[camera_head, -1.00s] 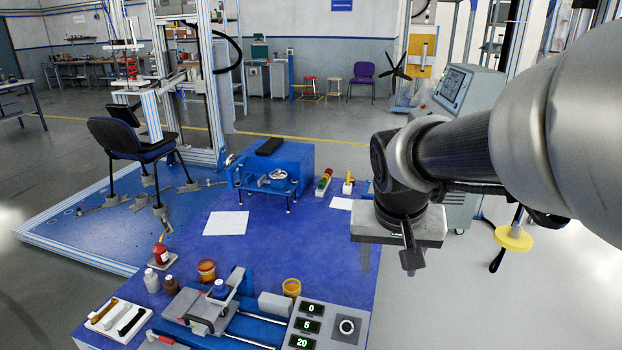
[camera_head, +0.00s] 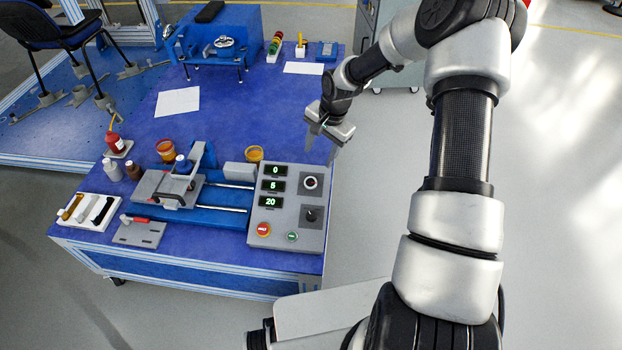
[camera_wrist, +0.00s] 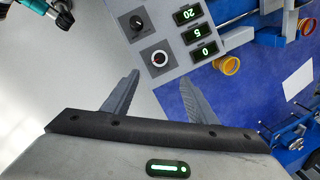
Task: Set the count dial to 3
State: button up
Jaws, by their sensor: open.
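A grey control panel (camera_head: 288,238) sits at the table's front right corner. It has three green displays reading 0 (camera_head: 275,170), 5 (camera_head: 273,186) and 20 (camera_head: 270,202). To their right are a round dial with a pale ring (camera_head: 310,183) and a black knob (camera_head: 312,214); I cannot read which is the count dial. In the wrist view the pale-ringed dial (camera_wrist: 160,58) lies just beyond my fingertips, with the black knob (camera_wrist: 137,23) farther off. My gripper (camera_head: 321,147) is open and empty, above and behind the panel, apart from it.
A red button (camera_head: 263,230) and a green button (camera_head: 292,236) are at the panel's front. A blue rail fixture (camera_head: 225,208) and an orange-yellow jar (camera_head: 254,154) stand left of the panel. Blue table surface (camera_head: 235,120) is clear behind. Open floor lies to the right.

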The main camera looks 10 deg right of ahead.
aim_at(310, 182)
jog(key=b+x, duration=0.2)
jog(key=x, duration=1.3)
jog(key=shift+f+b, duration=0.1)
jog(key=shift+b, duration=0.25)
jog(key=shift+c, duration=0.2)
jog(key=c, duration=1)
